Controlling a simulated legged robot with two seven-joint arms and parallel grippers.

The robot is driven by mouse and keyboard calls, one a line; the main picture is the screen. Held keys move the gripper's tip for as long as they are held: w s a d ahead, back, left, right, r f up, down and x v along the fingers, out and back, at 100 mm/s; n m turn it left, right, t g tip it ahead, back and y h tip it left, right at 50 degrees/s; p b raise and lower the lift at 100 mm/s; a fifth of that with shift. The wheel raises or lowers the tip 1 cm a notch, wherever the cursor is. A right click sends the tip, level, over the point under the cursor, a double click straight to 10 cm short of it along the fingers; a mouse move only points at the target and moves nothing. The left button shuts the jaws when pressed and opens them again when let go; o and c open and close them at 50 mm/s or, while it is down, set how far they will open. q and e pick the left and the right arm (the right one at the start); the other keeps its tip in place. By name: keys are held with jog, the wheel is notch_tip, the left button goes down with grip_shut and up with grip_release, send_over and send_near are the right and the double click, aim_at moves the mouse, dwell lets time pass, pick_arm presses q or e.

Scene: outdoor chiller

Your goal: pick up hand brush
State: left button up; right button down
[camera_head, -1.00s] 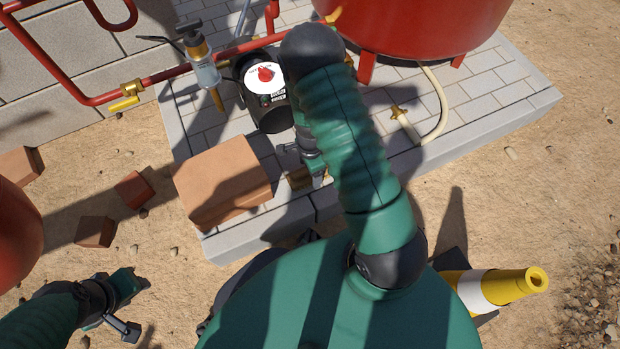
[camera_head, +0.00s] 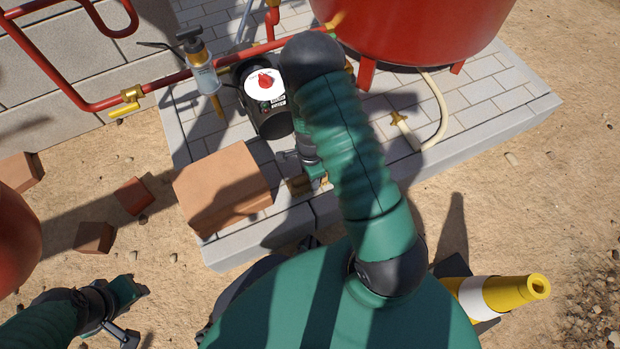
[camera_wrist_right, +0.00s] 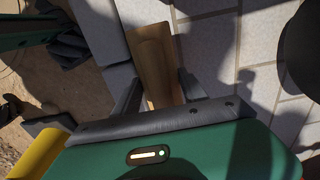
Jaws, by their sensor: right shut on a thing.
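The hand brush (camera_wrist_right: 153,52) shows in the right wrist view as a long brown wooden piece lying between my fingers. My right gripper (camera_wrist_right: 160,88) is shut on it, with one dark finger on each side. In the head view, my right gripper (camera_head: 312,172) is low over the paved slab, just right of the large brick block, and my arm hides much of it. A small brown part of the brush (camera_head: 298,186) shows beside it. The brush's bristles are not visible. My left gripper (camera_head: 128,292) is over the sandy ground at lower left; its jaw opening is unclear.
A large brick block (camera_head: 222,190) sits on the slab's front edge. A red tank (camera_head: 410,35) and cream hose (camera_head: 440,110) are behind right. A yellow cone (camera_head: 515,290) lies right.

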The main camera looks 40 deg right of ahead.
jog(key=shift+r, duration=0.1)
notch_tip(320, 180, up, 4)
jog(key=p, duration=0.4)
jog(key=s+d+p, duration=0.5)
jog(key=s+d, duration=0.4)
jog(key=d, duration=0.4)
jog(key=shift+d+r, duration=0.2)
jog(key=shift+r, duration=0.15)
